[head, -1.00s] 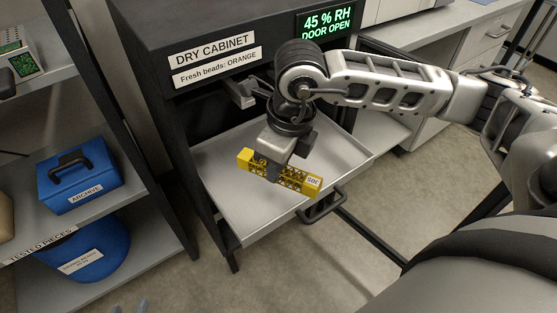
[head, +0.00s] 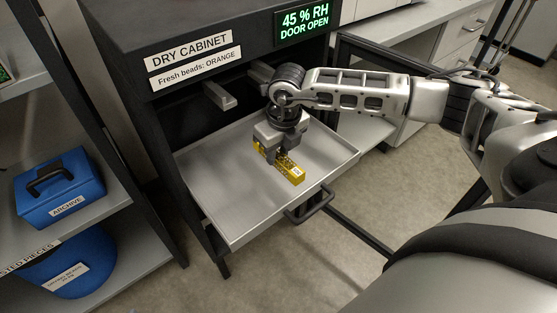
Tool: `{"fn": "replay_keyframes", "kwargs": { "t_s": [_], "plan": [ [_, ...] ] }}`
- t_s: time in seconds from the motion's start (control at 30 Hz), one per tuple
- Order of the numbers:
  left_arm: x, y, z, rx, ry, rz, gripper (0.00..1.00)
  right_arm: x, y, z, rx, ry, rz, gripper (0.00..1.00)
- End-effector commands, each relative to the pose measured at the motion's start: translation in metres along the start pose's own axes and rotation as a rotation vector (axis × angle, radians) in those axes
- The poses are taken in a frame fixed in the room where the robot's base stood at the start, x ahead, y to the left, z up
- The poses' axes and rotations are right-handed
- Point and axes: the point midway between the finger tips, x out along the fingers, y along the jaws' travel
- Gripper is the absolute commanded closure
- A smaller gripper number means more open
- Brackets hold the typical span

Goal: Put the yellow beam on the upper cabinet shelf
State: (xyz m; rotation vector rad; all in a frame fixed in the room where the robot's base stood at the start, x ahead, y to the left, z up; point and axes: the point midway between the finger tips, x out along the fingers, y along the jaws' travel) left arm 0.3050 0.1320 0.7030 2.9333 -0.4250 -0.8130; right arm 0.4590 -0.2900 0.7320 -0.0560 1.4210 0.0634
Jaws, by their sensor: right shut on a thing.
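The yellow beam (head: 291,173) is a short lattice bar with a pale label near its front end. My right gripper (head: 277,154) is shut on it from above, near its rear half. The beam is over the middle-right of a pulled-out grey metal shelf (head: 228,201) of the dry cabinet (head: 140,105), low over its surface. I cannot tell whether it touches the shelf. The fingers hide part of the beam. My left gripper is not in view.
The cabinet sign (head: 304,22) reads "DOOR OPEN". Rail-like brackets (head: 215,96) jut out above the shelf. A black handle (head: 309,206) is on its front edge. A rack at left holds a blue archive box (head: 58,187). The shelf's left part is bare.

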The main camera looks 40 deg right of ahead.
Motion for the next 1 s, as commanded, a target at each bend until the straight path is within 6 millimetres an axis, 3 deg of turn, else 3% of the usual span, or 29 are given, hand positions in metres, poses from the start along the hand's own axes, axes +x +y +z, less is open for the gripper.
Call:
{"fn": "replay_keyframes", "kwargs": {
  "t_s": [0.27, 0.5, 0.83, 0.87, 0.9, 0.93, 1.0],
  "plan": [
    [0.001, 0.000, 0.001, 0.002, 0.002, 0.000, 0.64, 0.020, -0.011, 0.007, 0.001, -0.001, 0.001, 0.96],
    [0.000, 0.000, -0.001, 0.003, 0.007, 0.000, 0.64, 0.049, -0.011, 0.003, -0.001, 0.000, 0.001, 0.96],
    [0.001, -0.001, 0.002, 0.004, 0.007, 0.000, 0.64, 0.053, -0.011, 0.003, -0.001, -0.001, 0.001, 0.96],
    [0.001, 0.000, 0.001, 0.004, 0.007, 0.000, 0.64, 0.052, -0.011, 0.003, -0.001, -0.001, 0.001, 0.68],
    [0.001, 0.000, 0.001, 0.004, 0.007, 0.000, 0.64, 0.051, -0.011, 0.003, -0.001, -0.001, 0.001, 0.57],
    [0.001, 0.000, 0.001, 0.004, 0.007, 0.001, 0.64, 0.051, -0.011, 0.003, -0.001, -0.001, 0.001, 0.52],
    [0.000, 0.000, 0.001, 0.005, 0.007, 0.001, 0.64, 0.051, -0.011, 0.003, -0.001, -0.001, 0.001, 0.52]
  ]
}}
